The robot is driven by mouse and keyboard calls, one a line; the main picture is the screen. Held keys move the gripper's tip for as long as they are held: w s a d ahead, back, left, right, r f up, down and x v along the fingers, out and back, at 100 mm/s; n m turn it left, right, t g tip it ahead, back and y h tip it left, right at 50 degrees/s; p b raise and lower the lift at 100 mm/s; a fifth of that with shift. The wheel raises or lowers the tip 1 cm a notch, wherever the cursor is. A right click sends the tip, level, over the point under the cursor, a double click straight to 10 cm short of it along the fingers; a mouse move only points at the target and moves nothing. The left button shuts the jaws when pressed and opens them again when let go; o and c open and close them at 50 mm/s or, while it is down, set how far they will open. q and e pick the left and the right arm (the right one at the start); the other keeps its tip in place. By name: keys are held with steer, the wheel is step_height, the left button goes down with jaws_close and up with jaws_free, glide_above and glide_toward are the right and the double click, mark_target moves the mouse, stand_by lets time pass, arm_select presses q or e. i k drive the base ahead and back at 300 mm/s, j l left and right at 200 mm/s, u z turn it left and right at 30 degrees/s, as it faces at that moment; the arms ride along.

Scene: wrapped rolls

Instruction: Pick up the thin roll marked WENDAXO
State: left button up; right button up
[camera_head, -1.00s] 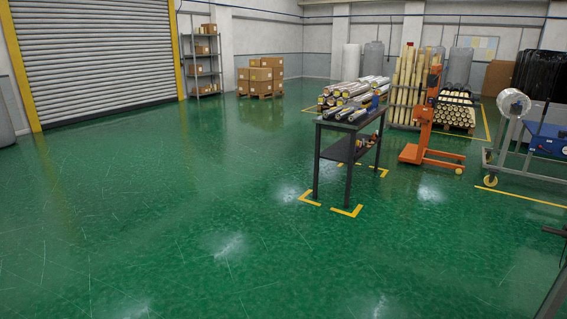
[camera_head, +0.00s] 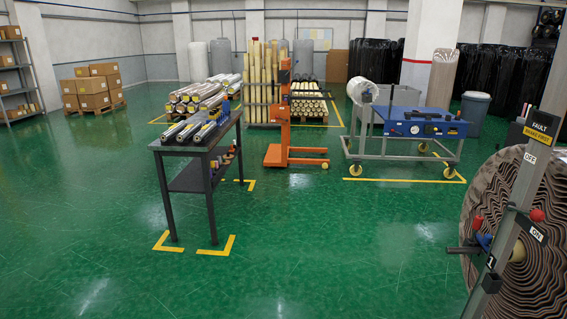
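Several wrapped rolls (camera_head: 190,132) lie side by side on top of a dark table (camera_head: 190,183) left of the middle in the head view. The table is some way off across the green floor. At this distance I cannot read any marking, so I cannot tell which roll says WENDAXO. More shiny wrapped rolls (camera_head: 200,95) are stacked behind the table. Neither of my grippers is in view.
An orange lift (camera_head: 285,120) and a blue-topped cart (camera_head: 415,123) stand right of the table. A large corrugated roll (camera_head: 500,225) and a grey post (camera_head: 515,215) are close at right. Boxes (camera_head: 92,88) are at left. The floor in front is clear.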

mark_target(189, 130)
steer(key=i+l+u, duration=0.1)
steer(key=i, duration=1.75)
steer(key=i+u, duration=0.2)
steer(key=i, duration=0.45)
steer(key=i+u, duration=0.25)
steer(key=i, duration=0.4)
steer(key=i+l+u, duration=0.2)
steer(key=i, duration=0.4)
steer(key=i+u, duration=0.25)
steer(key=i, duration=0.2)
steer(key=i+l+u, duration=0.25)
steer(key=i, duration=0.2)
steer(key=i+l+u, duration=0.25)
steer(key=i, duration=0.2)
